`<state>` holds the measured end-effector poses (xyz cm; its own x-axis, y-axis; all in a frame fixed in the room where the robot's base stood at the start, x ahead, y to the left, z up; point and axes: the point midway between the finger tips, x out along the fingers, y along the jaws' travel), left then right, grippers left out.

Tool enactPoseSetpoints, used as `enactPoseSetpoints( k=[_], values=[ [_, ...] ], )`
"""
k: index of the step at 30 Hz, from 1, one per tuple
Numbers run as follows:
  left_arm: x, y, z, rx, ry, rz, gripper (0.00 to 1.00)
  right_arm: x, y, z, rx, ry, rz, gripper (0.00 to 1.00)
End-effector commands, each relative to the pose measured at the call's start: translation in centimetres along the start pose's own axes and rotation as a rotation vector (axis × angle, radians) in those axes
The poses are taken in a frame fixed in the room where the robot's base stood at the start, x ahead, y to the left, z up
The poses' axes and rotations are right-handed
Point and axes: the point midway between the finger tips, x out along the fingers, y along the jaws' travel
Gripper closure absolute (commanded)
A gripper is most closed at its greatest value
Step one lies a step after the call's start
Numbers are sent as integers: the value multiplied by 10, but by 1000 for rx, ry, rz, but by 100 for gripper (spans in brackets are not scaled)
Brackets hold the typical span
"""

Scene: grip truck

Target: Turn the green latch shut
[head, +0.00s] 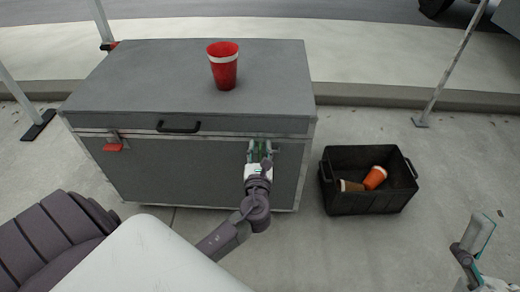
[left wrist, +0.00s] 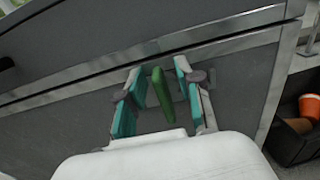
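The green latch (left wrist: 162,95) is on the front of a grey chest (head: 150,180), just below the metal edge of its shut lid, on the right side. In the left wrist view it hangs roughly downward, slightly tilted. My left gripper (head: 260,148) is at the latch, its teal fingers open on either side of it. In the left wrist view there are gaps between the latch and both fingers (left wrist: 160,75). In the head view the gripper partly hides the latch. My right gripper (head: 474,240) is at the lower right, away from the chest; its opening is unclear.
A red latch (head: 113,146) is on the chest's left front, and a black handle (head: 178,127) is at the middle. A red cup (head: 223,65) stands on the lid. A black crate (head: 350,201) with cups inside stands right of the chest. Pale posts stand at both sides.

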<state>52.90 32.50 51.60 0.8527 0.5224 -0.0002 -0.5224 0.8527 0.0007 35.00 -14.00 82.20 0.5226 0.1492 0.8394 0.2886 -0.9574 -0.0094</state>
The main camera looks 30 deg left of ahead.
Motion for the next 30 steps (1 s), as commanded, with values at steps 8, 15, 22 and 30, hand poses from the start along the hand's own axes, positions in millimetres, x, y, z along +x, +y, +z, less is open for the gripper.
enactPoseSetpoints(
  k=[8, 15, 22, 30],
  values=[
    [0, 0, 0, 0, 0, 0, 85, 0, 0, 0, 0, -1, 0, 0],
    [0, 0, 0, 0, 1, 0, 100, 0, 0, 0, 0, -1, 0, 0],
    [-1, 0, 0, -17, 1, 0, 100, 0, 0, 0, 0, 0, 0, 0],
    [-1, 3, -1, -140, 1, 1, 100, -2, 0, -5, 1, 31, 0, 0]
  ],
)
